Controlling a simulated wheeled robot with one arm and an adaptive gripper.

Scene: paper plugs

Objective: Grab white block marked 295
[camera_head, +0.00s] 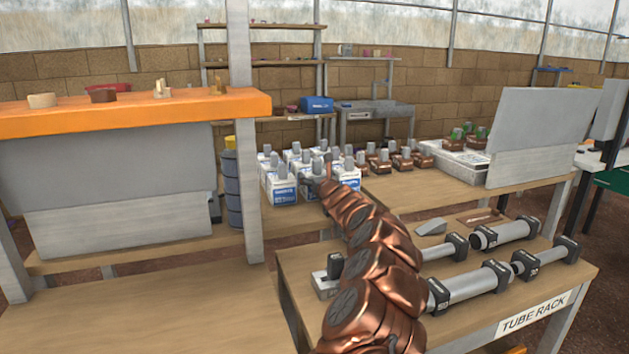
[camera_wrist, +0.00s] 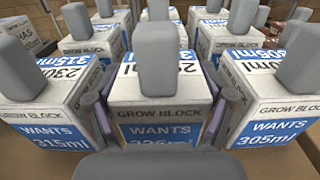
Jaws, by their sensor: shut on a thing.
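White grow blocks with blue labels and grey upright plugs stand in close rows on a wooden table. In the wrist view, the middle front block (camera_wrist: 150,90) has a label whose number is partly hidden, so I cannot read it surely. The left front block (camera_wrist: 40,95) reads 315ml and the right front block (camera_wrist: 270,100) reads 305ml. My gripper (camera_wrist: 160,112) has one finger on each side of the middle block and is shut on it. The middle block also shows in the head view (camera_head: 311,190), partly behind my arm.
Neighbouring white blocks stand close on both sides and behind. Brown blocks (camera_head: 402,160) stand to the right on the same table (camera_head: 420,193). A tube rack (camera_head: 533,313) with several grey tubes is nearer. A post and orange-topped counter (camera_head: 130,112) stand left.

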